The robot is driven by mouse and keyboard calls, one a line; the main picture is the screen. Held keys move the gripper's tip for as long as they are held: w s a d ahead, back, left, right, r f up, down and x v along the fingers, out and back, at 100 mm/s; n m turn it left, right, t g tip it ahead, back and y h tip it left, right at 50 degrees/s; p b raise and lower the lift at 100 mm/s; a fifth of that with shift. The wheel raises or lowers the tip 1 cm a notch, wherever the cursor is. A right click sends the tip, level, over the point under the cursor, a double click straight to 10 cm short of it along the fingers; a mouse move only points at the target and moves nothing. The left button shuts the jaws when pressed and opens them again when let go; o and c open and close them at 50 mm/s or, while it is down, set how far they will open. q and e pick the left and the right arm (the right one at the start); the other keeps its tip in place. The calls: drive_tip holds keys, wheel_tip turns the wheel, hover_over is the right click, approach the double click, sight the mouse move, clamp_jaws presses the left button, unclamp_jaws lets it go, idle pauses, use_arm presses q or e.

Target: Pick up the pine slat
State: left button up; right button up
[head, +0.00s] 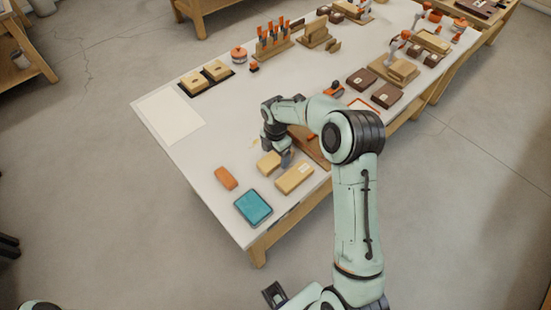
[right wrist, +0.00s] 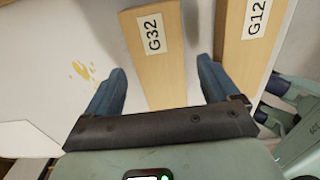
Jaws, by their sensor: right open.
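Two pale wooden slats lie side by side near the bench's front corner; I cannot tell by looks which is the pine slat. The slat labelled G32 (right wrist: 161,62) is between my right fingers (right wrist: 161,66) in the right wrist view, with a gap on each side. In the head view this slat (head: 267,163) is partly hidden by my right gripper (head: 284,160), which is low over it, open and empty. The slat labelled G12 (right wrist: 243,62) lies just right of the right finger; it also shows in the head view (head: 294,178).
An orange block (head: 226,178) and a teal box (head: 253,208) lie left of the slats. A brown wooden piece (head: 308,146) lies behind my right gripper. A white sheet (head: 170,115) lies at the far left corner. Dark boxes and tool racks stand farther back.

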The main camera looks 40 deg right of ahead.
drive_tip(key=shift+f, duration=0.5)
drive_tip(key=c, duration=1.2)
drive_tip(key=shift+r, duration=0.15)
